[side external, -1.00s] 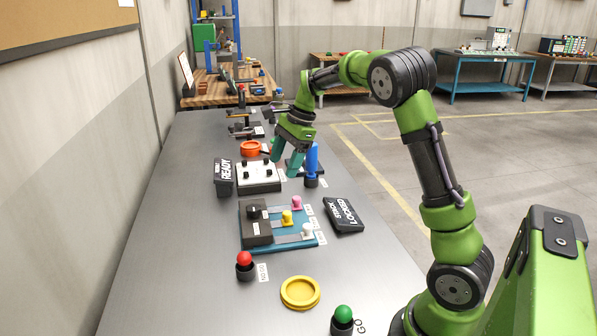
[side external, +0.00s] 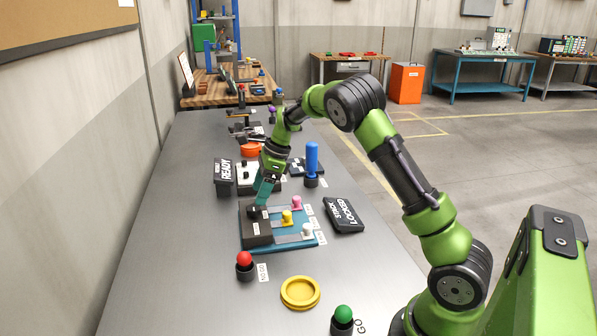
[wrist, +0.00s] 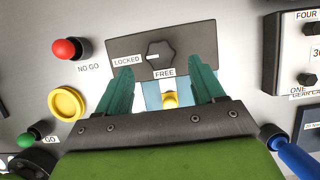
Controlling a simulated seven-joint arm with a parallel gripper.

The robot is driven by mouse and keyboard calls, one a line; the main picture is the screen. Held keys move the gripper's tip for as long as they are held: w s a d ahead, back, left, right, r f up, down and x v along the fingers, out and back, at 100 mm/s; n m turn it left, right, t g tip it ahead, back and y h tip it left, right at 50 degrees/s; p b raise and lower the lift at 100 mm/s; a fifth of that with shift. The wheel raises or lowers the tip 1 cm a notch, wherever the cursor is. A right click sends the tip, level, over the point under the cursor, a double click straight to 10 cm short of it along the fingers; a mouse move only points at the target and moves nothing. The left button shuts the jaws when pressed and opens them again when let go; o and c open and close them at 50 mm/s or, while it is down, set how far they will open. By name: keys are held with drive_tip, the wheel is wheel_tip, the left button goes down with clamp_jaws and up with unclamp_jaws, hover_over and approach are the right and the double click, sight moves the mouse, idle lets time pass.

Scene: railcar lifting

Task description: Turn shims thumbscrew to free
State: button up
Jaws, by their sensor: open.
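The shims thumbscrew is a black hexagonal knob (wrist: 160,54) on a dark grey block (side external: 256,234). In the wrist view a LOCKED label (wrist: 128,60) is left of it and a FREE label (wrist: 165,73) is below it. A small pale mark on the knob's left side faces LOCKED. My gripper (wrist: 164,76) is open, its teal fingers spread to either side below the knob in that view. In the side view my gripper (side external: 262,200) is low over the back of the block and partly hides the knob. I cannot tell whether the fingers touch it.
A blue base (side external: 283,245) beside the block carries pink (side external: 297,202), yellow (side external: 286,217) and white (side external: 307,230) knobs. A red button (side external: 244,260), yellow dish (side external: 300,293) and green button (side external: 343,314) are in front. A blue upright handle (side external: 312,160) stands behind right.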

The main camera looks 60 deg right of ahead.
sight(253, 207)
drive_tip(key=shift+x, duration=2.4)
drive_tip(key=c, duration=1.1)
drive_tip(key=shift+o, duration=0.2)
